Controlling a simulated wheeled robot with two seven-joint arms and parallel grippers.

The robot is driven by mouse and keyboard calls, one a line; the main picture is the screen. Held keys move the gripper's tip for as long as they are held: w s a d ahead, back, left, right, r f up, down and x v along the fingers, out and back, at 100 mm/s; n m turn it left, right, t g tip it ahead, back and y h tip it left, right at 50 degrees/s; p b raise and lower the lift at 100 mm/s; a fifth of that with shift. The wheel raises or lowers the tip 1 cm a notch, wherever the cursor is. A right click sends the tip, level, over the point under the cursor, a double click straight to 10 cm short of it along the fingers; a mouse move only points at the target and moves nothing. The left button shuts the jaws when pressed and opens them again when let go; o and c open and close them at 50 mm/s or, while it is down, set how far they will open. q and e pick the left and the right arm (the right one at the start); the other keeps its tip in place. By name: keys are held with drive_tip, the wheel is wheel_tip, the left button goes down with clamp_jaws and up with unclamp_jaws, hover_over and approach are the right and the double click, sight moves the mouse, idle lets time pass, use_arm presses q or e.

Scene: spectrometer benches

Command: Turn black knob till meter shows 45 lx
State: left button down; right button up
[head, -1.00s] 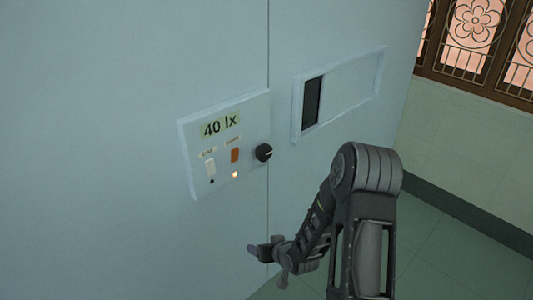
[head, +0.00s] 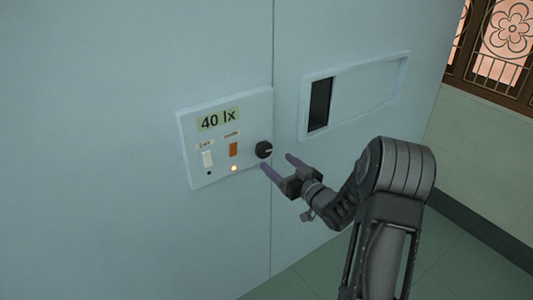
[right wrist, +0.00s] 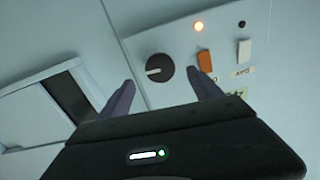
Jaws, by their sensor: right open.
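The black knob (head: 264,149) sits at the right edge of a pale control panel (head: 200,180) on the wall. The meter (head: 218,119) on the panel reads 40 lx. My right gripper (head: 277,163) is open, just below and to the right of the knob, with its fingers pointing toward the panel. In the right wrist view the knob (right wrist: 159,68) lies ahead of and between the two spread fingers, with a pale mark on its face. The fingers appear apart from it. My left gripper is not in view.
An orange switch (head: 234,149) and a white switch (head: 208,158) are left of the knob. A lit lamp (head: 234,168) is under the orange one. A framed recess with a dark opening (head: 320,103) is to the right. The wall around is bare.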

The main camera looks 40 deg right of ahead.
sight(266, 152)
drive_tip(key=w+p, duration=0.1)
drive_tip(key=w, duration=0.6)
drive_tip(key=shift+d, duration=0.1)
drive_tip(key=c, duration=1.3)
drive_tip(key=n+b, duration=0.1)
drive_tip(key=b, duration=0.2)
drive_tip(key=shift+f, duration=0.35)
drive_tip(key=shift+c, duration=0.2)
drive_tip(key=shift+r+n+b, duration=0.25)
drive_tip(key=shift+n+b, duration=0.25)
drive_tip(key=shift+b, duration=0.15)
drive_tip(key=o, duration=1.3)
drive_tip(key=shift+r, duration=0.1)
